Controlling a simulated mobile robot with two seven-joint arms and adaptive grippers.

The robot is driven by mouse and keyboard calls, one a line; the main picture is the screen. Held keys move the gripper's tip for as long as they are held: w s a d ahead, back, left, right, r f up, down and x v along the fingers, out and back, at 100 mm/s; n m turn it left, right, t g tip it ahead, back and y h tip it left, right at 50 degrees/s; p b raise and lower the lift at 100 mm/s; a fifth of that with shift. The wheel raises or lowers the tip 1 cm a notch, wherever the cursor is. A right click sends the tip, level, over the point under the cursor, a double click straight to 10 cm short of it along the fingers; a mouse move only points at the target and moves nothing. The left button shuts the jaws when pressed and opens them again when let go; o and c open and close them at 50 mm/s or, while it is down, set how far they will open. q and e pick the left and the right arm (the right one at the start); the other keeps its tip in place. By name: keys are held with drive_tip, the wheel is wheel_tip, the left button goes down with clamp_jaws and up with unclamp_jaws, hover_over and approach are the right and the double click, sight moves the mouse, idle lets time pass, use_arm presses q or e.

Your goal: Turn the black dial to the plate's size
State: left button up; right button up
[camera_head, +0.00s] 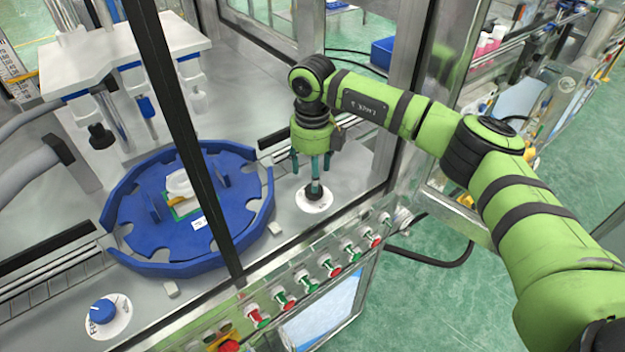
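The black dial (315,194) sits on a round white label (314,206) on the machine's deck, right of the blue plate. My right gripper (315,184) points straight down over it, teal fingertips at its top. I cannot tell whether the fingers are closed on the dial or only touch it. The label's markings are too small to read, and the dial is partly hidden by the fingers. The round blue plate (147,232) has notches around its rim; no size on it is legible. My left gripper is not in view.
A blue dial (103,311) on another white label sits at the lower left. A dark frame post (185,130) crosses in front of the plate. Red and green buttons (331,268) line the front panel. Metal window frames stand close to my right arm.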

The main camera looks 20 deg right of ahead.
wheel_tip(320, 180, up, 8)
drive_tip(key=shift+f, duration=0.15)
idle(0.7)
